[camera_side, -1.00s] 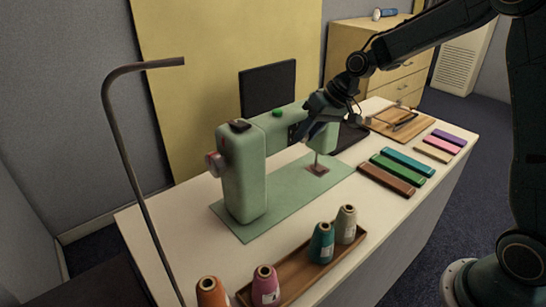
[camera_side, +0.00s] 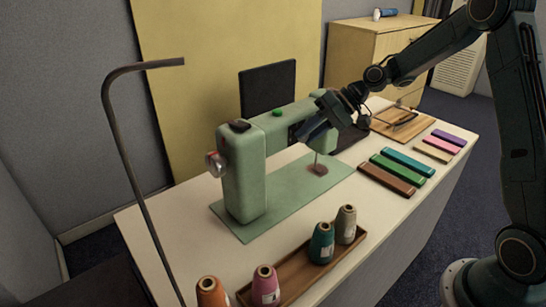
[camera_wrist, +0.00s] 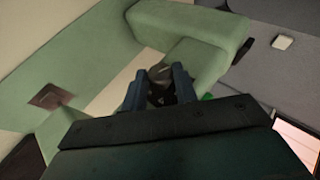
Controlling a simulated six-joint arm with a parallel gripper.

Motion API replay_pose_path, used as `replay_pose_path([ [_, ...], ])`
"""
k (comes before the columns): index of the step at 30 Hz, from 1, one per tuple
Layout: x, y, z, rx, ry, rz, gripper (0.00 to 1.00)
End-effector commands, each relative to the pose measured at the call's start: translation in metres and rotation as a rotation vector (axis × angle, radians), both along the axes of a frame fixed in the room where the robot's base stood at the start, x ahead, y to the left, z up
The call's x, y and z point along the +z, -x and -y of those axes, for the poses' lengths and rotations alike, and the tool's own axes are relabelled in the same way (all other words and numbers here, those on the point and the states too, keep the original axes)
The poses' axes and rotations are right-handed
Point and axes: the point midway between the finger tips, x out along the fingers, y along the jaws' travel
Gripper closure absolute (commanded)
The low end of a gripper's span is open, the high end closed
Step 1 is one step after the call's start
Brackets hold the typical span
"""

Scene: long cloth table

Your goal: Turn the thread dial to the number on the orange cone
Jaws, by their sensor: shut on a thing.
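The green sewing machine (camera_side: 242,170) stands on the table. Its thread dial (camera_wrist: 160,73) shows in the wrist view as a small grey-brown shape between my fingertips, partly hidden by them. My gripper (camera_wrist: 160,88) is shut on this dial, against the machine's arm. In the side view my gripper (camera_side: 301,133) meets the face of the machine's arm, and the dial's marks cannot be read. The orange cone (camera_side: 208,292) stands at the near left, cut by the bottom edge. Its pale label shows, but its number is not legible.
A wooden tray (camera_side: 288,275) holds pink (camera_side: 265,286), teal (camera_side: 321,243) and beige cones (camera_side: 346,224). Several coloured strips (camera_side: 393,178) lie to the right, with a wooden board (camera_side: 405,127) behind them. A bent pole (camera_side: 122,150) rises at left.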

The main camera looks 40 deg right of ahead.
Motion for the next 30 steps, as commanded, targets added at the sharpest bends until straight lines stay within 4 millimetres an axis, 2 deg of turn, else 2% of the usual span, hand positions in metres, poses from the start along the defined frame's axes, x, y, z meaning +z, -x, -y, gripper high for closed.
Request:
replay_pose_path([
  [6,0.000,-0.001,0.000,-0.001,0.001,0.002,0.94],
  [7,0.000,-0.001,0.000,-0.001,0.001,0.002,0.67],
  [9,0.000,-0.001,0.000,-0.001,0.001,0.002,0.54],
  [10,0.000,0.000,0.000,-0.001,0.001,0.002,0.51],
  [22,0.002,0.001,0.002,-0.002,0.002,0.001,0.51],
  [30,0.017,0.009,0.017,-0.004,0.002,0.003,0.51],
])
